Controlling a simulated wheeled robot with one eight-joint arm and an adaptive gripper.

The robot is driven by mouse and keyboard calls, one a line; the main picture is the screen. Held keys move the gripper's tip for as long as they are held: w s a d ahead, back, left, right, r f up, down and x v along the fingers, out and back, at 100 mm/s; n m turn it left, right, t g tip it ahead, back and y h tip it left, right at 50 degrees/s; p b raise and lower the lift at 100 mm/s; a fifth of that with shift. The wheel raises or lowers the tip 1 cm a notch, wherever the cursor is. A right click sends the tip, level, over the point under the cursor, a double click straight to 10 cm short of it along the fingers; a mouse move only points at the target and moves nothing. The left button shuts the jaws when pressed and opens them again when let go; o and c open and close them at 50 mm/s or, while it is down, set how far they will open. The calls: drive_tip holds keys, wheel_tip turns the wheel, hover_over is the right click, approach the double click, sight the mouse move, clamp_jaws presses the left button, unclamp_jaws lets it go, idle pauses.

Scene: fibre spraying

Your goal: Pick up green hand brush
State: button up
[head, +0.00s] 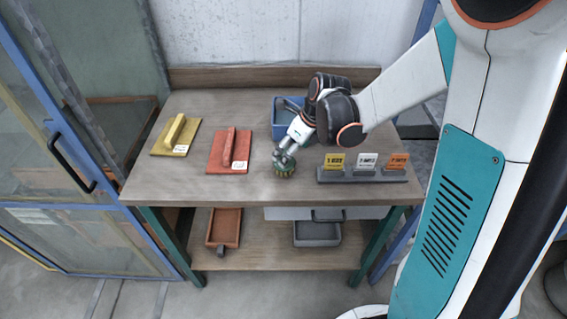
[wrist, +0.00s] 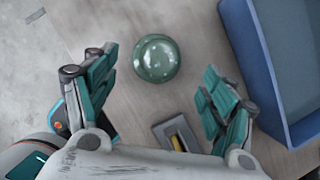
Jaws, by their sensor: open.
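The green hand brush (head: 285,171) stands on the tabletop near the front edge, partly hidden by my gripper (head: 285,155) above it. In the wrist view its round, glossy green top (wrist: 156,58) shows between and slightly beyond the fingertips. My gripper (wrist: 160,72) is open, with teal finger pads spread to the left and right of the brush. Clear gaps show between the brush and both fingers. Nothing is held. The exact height of the fingers over the table is hard to tell.
A blue bin (head: 276,122) stands close behind my gripper. A grey holder with number cards (head: 362,176) is to the right. A red float (head: 229,158) and a yellow float (head: 175,137) lie left. Trays sit on the lower shelf (head: 270,257).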

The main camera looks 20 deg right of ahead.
drive_tip(key=shift+x, duration=1.15)
drive_tip(key=b+x, duration=0.2)
drive_tip(key=x, duration=0.3)
drive_tip(key=shift+w+a+r+b, duration=0.1)
drive_tip(key=shift+w+a+b, duration=0.3)
drive_tip(key=shift+r, duration=0.1)
drive_tip(key=c, duration=1.3)
drive_tip(key=shift+o, duration=0.2)
wheel_tip(320, 180, up, 20)
drive_tip(key=p, duration=0.6)
drive_tip(key=shift+p, duration=0.35)
drive_tip(key=shift+o, duration=1.2)
